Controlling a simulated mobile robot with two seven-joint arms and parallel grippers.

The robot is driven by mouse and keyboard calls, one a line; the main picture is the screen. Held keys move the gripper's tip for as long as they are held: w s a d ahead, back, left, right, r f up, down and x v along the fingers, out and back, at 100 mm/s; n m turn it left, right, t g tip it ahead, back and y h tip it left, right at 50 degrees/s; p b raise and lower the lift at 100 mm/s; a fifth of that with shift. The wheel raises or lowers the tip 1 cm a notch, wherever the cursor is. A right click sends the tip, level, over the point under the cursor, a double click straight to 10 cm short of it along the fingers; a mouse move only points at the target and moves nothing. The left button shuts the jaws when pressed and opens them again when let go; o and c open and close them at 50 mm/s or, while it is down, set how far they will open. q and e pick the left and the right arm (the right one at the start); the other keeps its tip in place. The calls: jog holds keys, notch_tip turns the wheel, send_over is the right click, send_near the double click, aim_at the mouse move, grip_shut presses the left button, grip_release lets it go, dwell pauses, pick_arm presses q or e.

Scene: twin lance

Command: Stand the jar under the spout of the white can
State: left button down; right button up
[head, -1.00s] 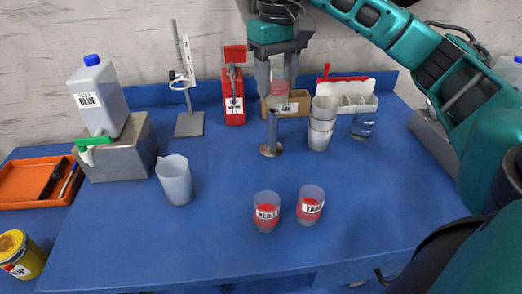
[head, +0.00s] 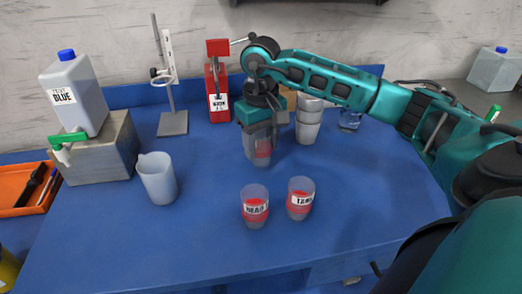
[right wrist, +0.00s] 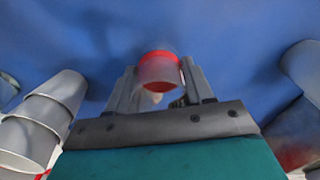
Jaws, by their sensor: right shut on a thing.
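My right gripper (head: 259,158) is shut on a small clear jar with a red band (head: 263,148), held above the middle back of the blue table. The jar also shows between the fingers in the right wrist view (right wrist: 159,71). The whitish can (head: 74,94) with a blue cap and a label reading BLUE stands on a grey block at the left. Its green and white spout (head: 65,145) sticks out over the block's front left edge. The held jar is well to the right of this spout. My left gripper is in neither view.
A white jug (head: 157,179) stands between block and gripper. Two clear cups with red bands, a left one (head: 255,206) and a right one (head: 300,199), stand in front. Stacked cups (head: 308,122) are right of the gripper; a ring stand (head: 172,122) and red device (head: 218,90) are behind.

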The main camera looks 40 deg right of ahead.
jog(key=shift+f, duration=1.15)
jog(key=shift+f, duration=0.25)
jog(key=o, duration=1)
jog(key=shift+r, duration=0.1)
